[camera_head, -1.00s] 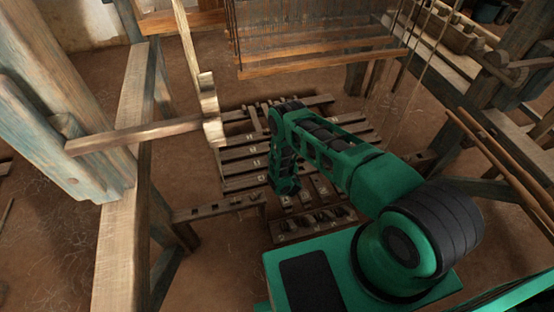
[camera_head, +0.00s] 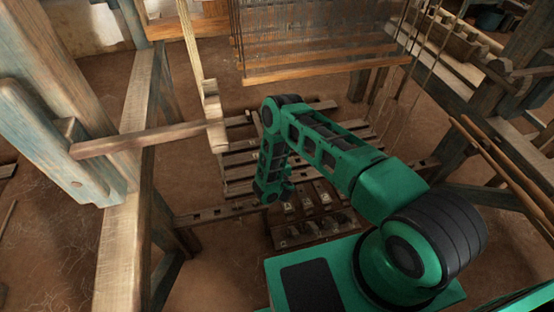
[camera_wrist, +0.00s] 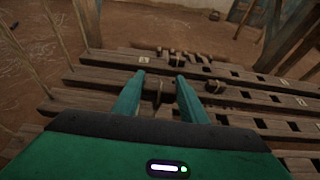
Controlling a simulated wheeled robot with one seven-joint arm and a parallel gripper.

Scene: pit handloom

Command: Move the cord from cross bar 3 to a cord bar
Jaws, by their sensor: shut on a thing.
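My gripper (camera_wrist: 160,77) shows in the wrist view as two teal fingers a short way apart. A small dark brown loop, apparently the cord (camera_wrist: 159,88), sits between the fingers, in front of a slotted wooden bar. I cannot tell whether it touches that bar. Slotted wooden cross bars (camera_wrist: 115,83) run across the wrist view, some with small pale number tags too small to read for certain. In the head view the cross bars (camera_head: 238,159) lie low in the loom pit, and my arm hides the fingers and the cord.
Short cord bars or blocks with tags (camera_head: 310,228) lie in front of the cross bars in the head view. A wooden post and beam (camera_head: 135,140) stand at left. The hanging loom frame (camera_head: 320,66) is behind. Bare earth floor (camera_head: 105,95) lies around.

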